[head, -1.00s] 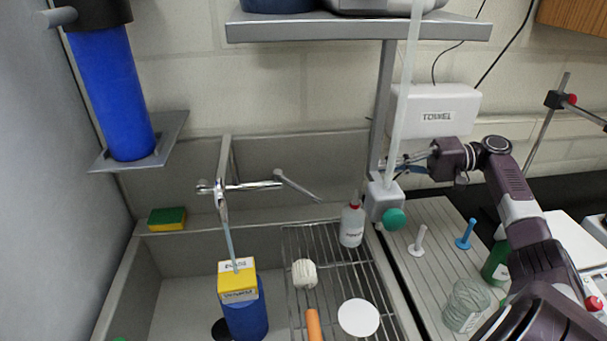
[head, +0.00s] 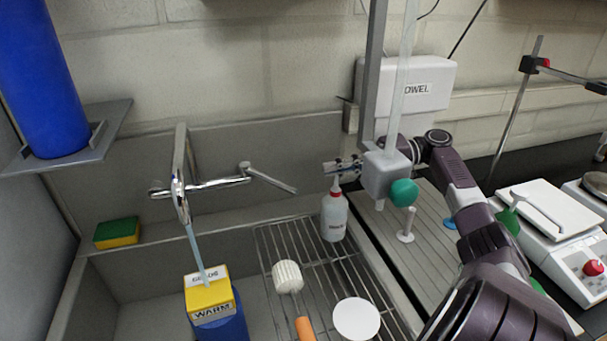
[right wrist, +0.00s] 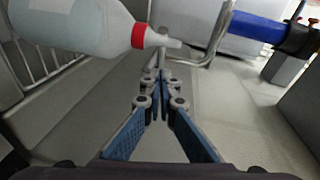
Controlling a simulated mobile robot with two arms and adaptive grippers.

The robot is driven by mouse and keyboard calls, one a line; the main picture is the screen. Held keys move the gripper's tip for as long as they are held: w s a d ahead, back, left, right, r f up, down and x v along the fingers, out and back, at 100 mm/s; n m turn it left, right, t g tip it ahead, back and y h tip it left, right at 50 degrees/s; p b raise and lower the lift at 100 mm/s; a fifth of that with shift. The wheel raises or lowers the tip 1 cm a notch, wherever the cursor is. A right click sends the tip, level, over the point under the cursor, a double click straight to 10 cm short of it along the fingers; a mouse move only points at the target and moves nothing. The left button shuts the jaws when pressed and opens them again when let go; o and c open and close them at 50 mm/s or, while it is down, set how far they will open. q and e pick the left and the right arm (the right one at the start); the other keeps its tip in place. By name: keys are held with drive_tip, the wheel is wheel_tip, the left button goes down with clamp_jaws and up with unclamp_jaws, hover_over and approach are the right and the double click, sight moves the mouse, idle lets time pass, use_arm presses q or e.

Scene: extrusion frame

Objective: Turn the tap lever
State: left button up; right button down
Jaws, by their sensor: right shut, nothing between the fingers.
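The chrome wall tap (head: 215,184) is above the sink, with an upright spout section at its left. Its lever (head: 270,179) is a thin grey rod at the right end, slanting down to the right. My right gripper (head: 330,167) is shut and empty, just above the wash bottle and right of the lever, with a gap between them. In the right wrist view its blue fingers (right wrist: 160,82) come together, and the tap's bent pipe (right wrist: 220,35) shows beyond them. My left gripper is not in view.
A wash bottle (head: 334,215) with a red collar stands on the wire rack (head: 265,238), close under my right gripper. A grey block with a green knob (head: 404,193) and a post (head: 373,75) stand beside my right arm. A yellow carton (head: 211,300) is below the spout.

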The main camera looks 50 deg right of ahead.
drive_tip(key=p, duration=0.4)
approach(276, 180)
drive_tip(key=w+a+f, duration=0.1)
drive_tip(key=w+a, duration=0.2)
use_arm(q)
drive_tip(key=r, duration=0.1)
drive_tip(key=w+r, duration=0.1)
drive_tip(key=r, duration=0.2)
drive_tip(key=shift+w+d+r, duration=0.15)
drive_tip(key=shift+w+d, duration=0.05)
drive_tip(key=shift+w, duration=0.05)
use_arm(e)
drive_tip(key=shift+w+a+f, duration=0.35)
drive_tip(key=shift+w+a, duration=0.1)
drive_tip(key=shift+w, duration=0.25)
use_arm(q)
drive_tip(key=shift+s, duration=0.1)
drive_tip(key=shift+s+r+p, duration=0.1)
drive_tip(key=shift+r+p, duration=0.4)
use_arm(e)
drive_tip(key=shift+s+a, duration=0.35)
drive_tip(key=shift+a, duration=0.45)
